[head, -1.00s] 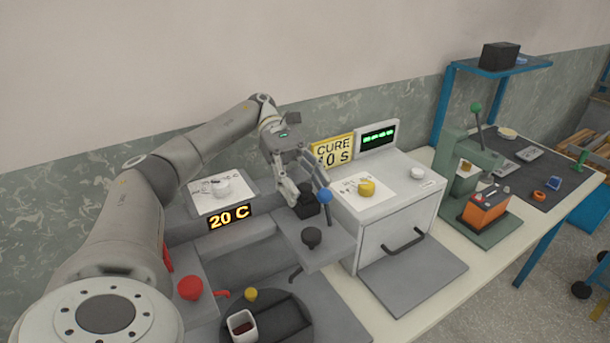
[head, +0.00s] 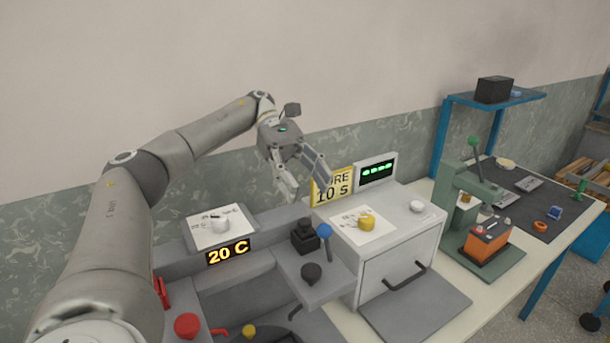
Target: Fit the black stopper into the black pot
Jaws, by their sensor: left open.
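A black pot (head: 306,243) with a squarish body stands on the grey ledge at the middle of the head view. A smaller black piece, which looks like the black stopper (head: 304,225), sits on top of it, roughly upright. How deep it sits cannot be told. My left gripper (head: 308,190) is open and empty, above and apart from the stopper, its fingers pointing down. My right gripper is not in view.
A blue-knobbed lever (head: 324,231) stands close to the right of the pot. A dark round knob (head: 311,271) is in front. The white cure box (head: 400,250) is to the right, the 20 C display (head: 228,252) to the left. Air above the ledge is free.

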